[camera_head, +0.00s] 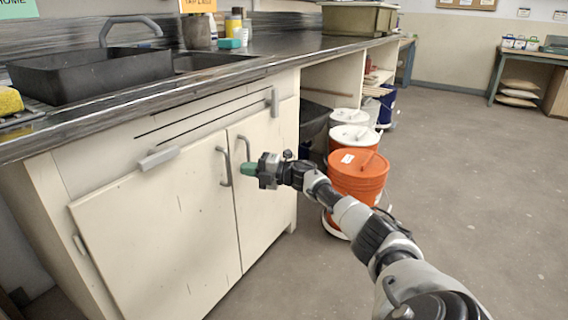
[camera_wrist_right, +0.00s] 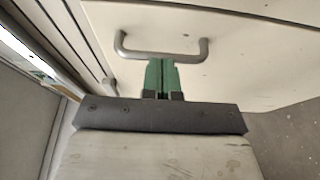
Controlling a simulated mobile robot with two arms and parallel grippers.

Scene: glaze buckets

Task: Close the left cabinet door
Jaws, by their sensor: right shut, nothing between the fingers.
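The left cabinet door (camera_head: 150,235) is a cream panel under the counter, with a grey vertical handle (camera_head: 224,166) near its right edge. Its top edge lines up closely with the right door (camera_head: 275,165); I cannot tell whether a small gap is left. My right gripper (camera_head: 248,169) has green fingertips, shut and empty, in front of the right door by its handle (camera_head: 244,148). In the right wrist view, the green fingers (camera_wrist_right: 161,76) are together beside a grey handle (camera_wrist_right: 160,55), overlapping it; contact is unclear. My left gripper is out of view.
The dark countertop (camera_head: 130,105) overhangs the cabinet and bears a black basin (camera_head: 90,80). An orange bucket (camera_head: 357,180) and a white-lidded bucket (camera_head: 352,135) stand right of the cabinet, close to my right arm. The floor (camera_head: 470,180) farther right is clear.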

